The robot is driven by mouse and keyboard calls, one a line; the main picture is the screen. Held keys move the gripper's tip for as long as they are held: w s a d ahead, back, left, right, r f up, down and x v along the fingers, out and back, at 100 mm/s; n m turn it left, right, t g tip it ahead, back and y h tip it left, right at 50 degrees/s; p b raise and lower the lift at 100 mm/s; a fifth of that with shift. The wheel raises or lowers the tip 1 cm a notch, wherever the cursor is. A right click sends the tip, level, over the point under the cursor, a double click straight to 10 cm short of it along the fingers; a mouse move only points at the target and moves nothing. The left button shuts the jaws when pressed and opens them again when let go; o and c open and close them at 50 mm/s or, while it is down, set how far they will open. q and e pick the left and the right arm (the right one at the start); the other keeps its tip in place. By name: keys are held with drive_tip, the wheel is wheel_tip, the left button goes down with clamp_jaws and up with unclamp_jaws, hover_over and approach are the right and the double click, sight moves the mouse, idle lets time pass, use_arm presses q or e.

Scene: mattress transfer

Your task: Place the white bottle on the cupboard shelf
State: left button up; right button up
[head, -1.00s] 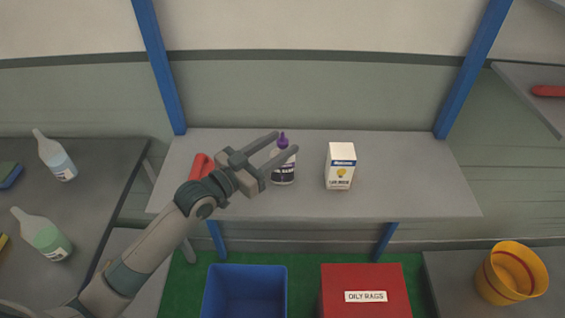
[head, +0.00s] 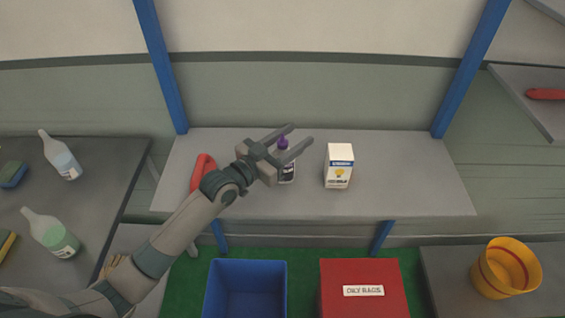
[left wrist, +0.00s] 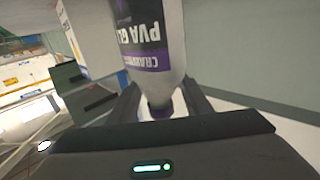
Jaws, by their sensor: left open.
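A white bottle with a purple cap (head: 287,173) and a dark label stands upright on the grey shelf (head: 400,195) in the middle of the head view. My left gripper (head: 302,134) is open at the bottle's upper part and hides some of it. In the left wrist view the bottle (left wrist: 149,30) appears upside down, its label reading PVA, with its narrow top end between the two open fingers. I cannot tell whether either finger touches it. My right gripper is not in view.
Two other bottles (head: 61,156) (head: 50,234) are on the left table. Below are a blue bin (head: 246,268), a red box (head: 363,273) and a yellow container (head: 506,268).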

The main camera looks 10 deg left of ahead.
use_arm(q)
drive_tip(key=shift+c, duration=0.4)
clamp_jaws()
drive_tip(key=shift+r, duration=0.15)
wheel_tip(320, 180, up, 10)
drive_tip(key=b, duration=0.2)
drive_tip(key=shift+b, duration=0.3)
